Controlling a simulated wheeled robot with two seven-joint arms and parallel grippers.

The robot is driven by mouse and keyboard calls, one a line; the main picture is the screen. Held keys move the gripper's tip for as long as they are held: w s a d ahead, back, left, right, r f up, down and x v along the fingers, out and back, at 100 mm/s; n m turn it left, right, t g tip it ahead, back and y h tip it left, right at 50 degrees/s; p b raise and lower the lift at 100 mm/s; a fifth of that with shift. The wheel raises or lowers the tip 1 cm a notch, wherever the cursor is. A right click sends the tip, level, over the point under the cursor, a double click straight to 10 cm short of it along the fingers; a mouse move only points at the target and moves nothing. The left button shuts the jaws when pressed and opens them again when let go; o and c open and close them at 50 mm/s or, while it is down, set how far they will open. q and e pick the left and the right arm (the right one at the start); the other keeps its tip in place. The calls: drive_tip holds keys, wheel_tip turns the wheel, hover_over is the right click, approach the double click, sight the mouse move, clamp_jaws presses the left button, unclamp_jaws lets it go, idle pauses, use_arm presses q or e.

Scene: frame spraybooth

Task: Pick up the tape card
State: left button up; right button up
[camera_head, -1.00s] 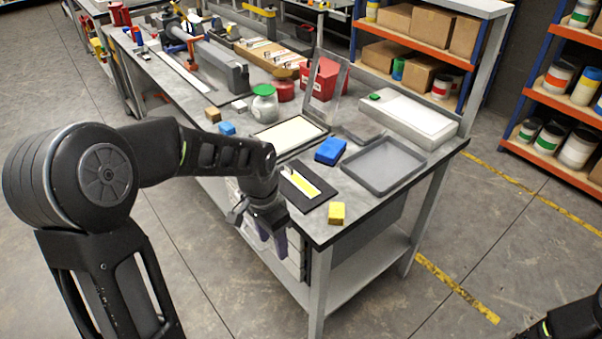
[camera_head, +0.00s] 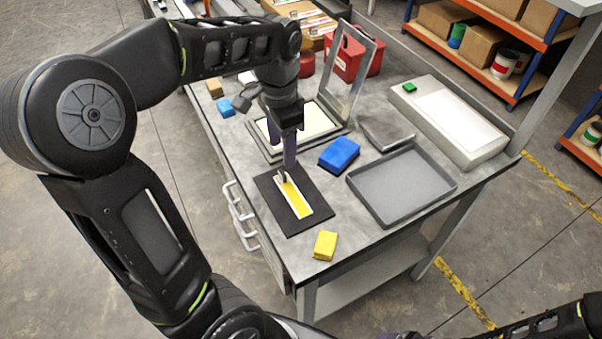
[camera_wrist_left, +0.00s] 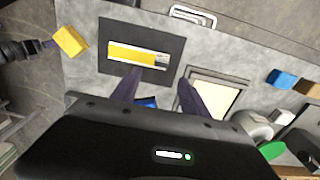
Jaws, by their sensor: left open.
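The tape card (camera_head: 293,197), white with a yellow strip, lies flat on a black mat (camera_head: 315,216) near the bench's front edge. In the left wrist view the card (camera_wrist_left: 128,55) lies just beyond the fingertips, with a dark marking at one end. My left gripper (camera_head: 287,163) points down above the card's far end, open and empty; the wrist view shows its two purple fingers apart (camera_wrist_left: 160,79). Whether a finger touches the card cannot be told. My right gripper (camera_wrist_left: 46,44) shows small at the left edge of the wrist view; its jaws are unclear.
A yellow block (camera_head: 325,245) sits in front of the mat. A blue block (camera_head: 339,154) lies behind it, beside a framed screen (camera_head: 268,147). A grey tray (camera_head: 446,184) is to the right, with a light panel (camera_head: 458,125) behind. Bare bench shows between mat and tray.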

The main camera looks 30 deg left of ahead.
sight(282, 172)
use_arm(q)
drive_tip(key=shift+s, duration=0.25)
drive_tip(key=shift+w+f, duration=0.1)
drive_tip(key=shift+f, duration=1.2)
drive_tip(key=shift+a+f+p, duration=0.15)
drive_tip(key=shift+f+p, duration=0.45)
drive_tip(key=shift+f, duration=2)
drive_tip(key=shift+c, duration=0.2)
clamp_jaws()
